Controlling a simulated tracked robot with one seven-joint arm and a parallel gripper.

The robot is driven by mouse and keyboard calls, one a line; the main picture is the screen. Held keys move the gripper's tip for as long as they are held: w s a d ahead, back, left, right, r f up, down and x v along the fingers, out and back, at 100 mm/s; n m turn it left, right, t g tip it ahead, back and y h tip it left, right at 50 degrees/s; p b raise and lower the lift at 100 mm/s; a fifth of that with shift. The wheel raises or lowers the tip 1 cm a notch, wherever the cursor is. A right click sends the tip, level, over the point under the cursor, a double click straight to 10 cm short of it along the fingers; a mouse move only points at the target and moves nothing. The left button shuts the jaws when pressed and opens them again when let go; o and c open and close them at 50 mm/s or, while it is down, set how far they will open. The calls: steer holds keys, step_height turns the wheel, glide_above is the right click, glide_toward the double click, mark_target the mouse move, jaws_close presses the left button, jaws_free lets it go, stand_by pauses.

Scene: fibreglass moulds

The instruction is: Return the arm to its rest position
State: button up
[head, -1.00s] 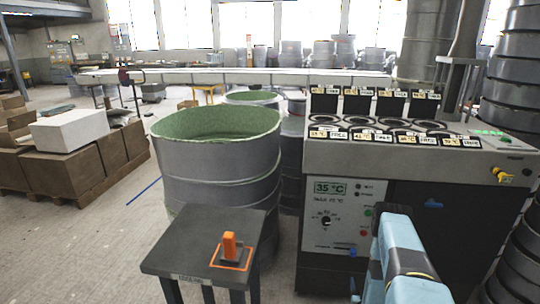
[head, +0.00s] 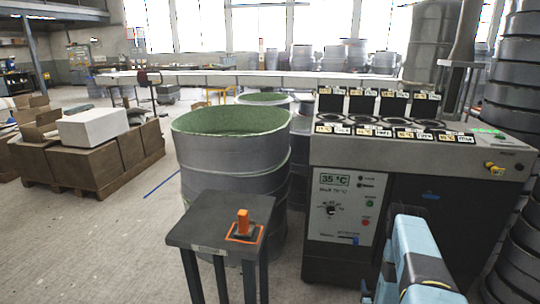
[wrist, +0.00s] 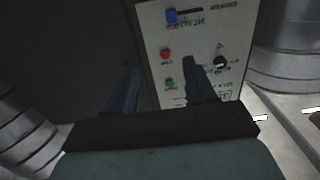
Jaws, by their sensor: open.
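My arm shows light blue at the lower right of the head view, in front of the dark machine (head: 435,205). In the wrist view my gripper (wrist: 160,85) has its two dark fingers apart with nothing between them. The fingers point towards the machine's white control panel (wrist: 195,50), which has a dial, red and green buttons and a blue slider. The panel also shows in the head view (head: 341,207). In the head view the fingers are mostly hidden or cut off at the lower edge.
A small dark table (head: 200,235) carries an orange-handled object (head: 243,222) within an orange outline. A large grey drum (head: 225,165) with a green inside stands behind it. Stacked grey moulds (head: 515,100) rise at the right.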

steer(key=w+r+n+g+y, duration=0.1)
steer(key=w+r, duration=0.6)
steer(key=r, duration=0.4)
steer(key=w+r+g, duration=0.2)
steer(key=w+r, duration=0.5)
steer(key=r, duration=0.5)
steer(key=s+a+r+g, duration=0.1)
steer(key=a+r, duration=0.2)
steer(key=r, duration=0.9)
steer(key=s+a+r+g, duration=0.1)
steer(key=a+r+g, duration=0.15)
steer(key=r, duration=0.95)
steer(key=s+a+r+g+y, duration=0.1)
steer(key=s+a+r, duration=0.3)
steer(key=s+r, duration=0.5)
steer(key=s+a+r+g, duration=0.1)
steer(key=s+a+r, duration=0.3)
steer(key=s+r, duration=0.4)
steer(key=s+a+r+g, duration=0.1)
steer(key=s+a+r, duration=0.1)
steer(key=s, duration=1.2)
steer(key=s+a+r+n+g+y, duration=0.1)
steer(key=s+a+r+g, duration=0.1)
steer(key=s, duration=1.3)
steer(key=shift+s+a+r, duration=0.3)
steer(key=shift+a+r, duration=0.55)
steer(key=shift+a, duration=0.3)
